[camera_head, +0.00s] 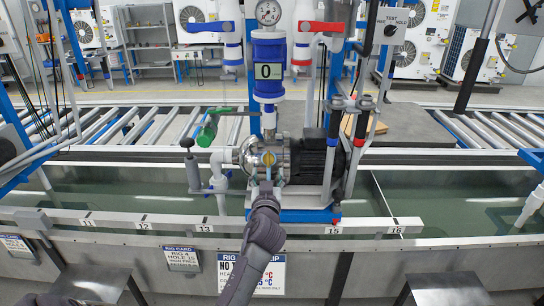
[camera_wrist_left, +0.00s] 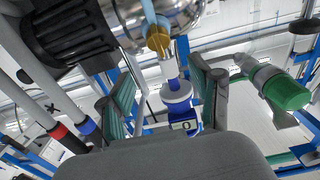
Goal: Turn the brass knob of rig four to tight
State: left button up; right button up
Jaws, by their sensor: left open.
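The brass knob (camera_head: 268,158) sits on the front of the silver pump (camera_head: 281,170), low on the rig in the middle of the head view. It also shows in the left wrist view (camera_wrist_left: 158,40), ahead of the fingers and roughly between their lines. My left gripper (camera_head: 266,188) comes up from below and is just in front of the pump, below the knob. In the left wrist view its two fingers (camera_wrist_left: 165,82) are spread apart with nothing between them. I cannot tell whether a fingertip touches the knob.
A green-handled valve (camera_head: 213,126) stands left of the pump, and a black motor (camera_head: 308,158) sits to its right. A numbered rail (camera_head: 170,223) crosses in front of the water trough (camera_head: 110,194). A "RIG 4" card (camera_head: 182,259) hangs below it.

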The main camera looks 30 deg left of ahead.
aim_at(268, 158)
pick_arm(q)
jog(key=x, duration=0.9)
jog(key=shift+w+a+f, duration=0.1)
jog(key=shift+w+a, duration=0.15)
jog(key=shift+w, duration=0.1)
pick_arm(e)
jog(key=shift+a+r, duration=0.35)
jog(key=shift+a, duration=0.3)
